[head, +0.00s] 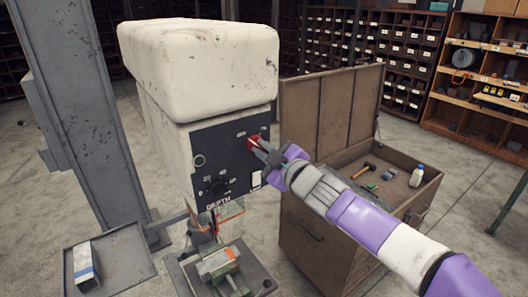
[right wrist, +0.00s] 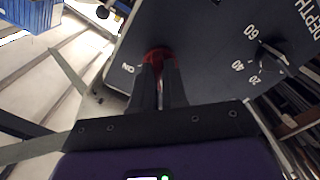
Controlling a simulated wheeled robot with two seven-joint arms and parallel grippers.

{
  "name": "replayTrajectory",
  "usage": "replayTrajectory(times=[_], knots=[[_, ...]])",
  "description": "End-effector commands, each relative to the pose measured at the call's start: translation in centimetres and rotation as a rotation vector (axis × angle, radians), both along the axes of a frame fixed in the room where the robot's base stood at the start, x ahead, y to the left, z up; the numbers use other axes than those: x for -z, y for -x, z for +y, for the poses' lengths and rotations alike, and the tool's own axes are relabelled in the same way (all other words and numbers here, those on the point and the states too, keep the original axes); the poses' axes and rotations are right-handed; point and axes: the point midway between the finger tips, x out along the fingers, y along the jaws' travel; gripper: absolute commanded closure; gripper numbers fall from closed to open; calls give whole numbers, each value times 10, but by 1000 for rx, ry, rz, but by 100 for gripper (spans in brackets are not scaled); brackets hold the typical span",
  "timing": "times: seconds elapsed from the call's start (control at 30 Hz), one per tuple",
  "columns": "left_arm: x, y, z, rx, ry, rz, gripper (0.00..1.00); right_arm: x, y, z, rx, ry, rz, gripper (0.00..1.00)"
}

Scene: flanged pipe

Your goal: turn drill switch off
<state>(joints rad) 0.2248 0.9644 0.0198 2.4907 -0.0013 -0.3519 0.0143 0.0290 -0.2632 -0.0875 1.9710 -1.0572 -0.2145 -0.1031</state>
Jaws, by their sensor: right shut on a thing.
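The drill is a tall white machine (head: 200,60) with a dark control panel (head: 225,165) on its front. A red switch (head: 253,143) sits at the panel's upper right. It also shows in the right wrist view (right wrist: 158,54), next to an "ON" label that appears upside down. My right gripper (head: 259,148) reaches in from the right, and its fingertips are shut on the red switch. In the right wrist view the two fingers (right wrist: 159,68) partly hide the switch, so its exact position is hard to tell. My left gripper is not in view.
A depth dial (head: 217,187) is lower on the panel. A vise (head: 220,267) stands below the drill. A brown chest (head: 310,235) with an open lid stands close to the right, beneath my right arm. A tray (head: 125,255) is at lower left.

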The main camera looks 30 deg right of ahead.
Motion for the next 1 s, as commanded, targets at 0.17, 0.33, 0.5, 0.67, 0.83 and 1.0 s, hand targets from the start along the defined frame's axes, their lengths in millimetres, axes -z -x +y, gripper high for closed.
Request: replayTrajectory(times=[0.17, 0.33, 0.5, 0.67, 0.83, 1.0], knots=[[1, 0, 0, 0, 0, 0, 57, 1, 0, 0, 1, 25, 1, 100], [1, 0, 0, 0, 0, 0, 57, 1, 0, 0, 1, 31, 0, 100], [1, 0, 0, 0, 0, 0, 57, 1, 0, 0, 1, 31, 0, 100], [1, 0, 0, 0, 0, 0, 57, 1, 0, 0, 1, 30, 0, 72], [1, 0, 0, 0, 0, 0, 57, 1, 0, 0, 1, 29, 0, 62], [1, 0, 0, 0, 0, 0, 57, 0, 0, 0, 1, 28, -1, 62]])
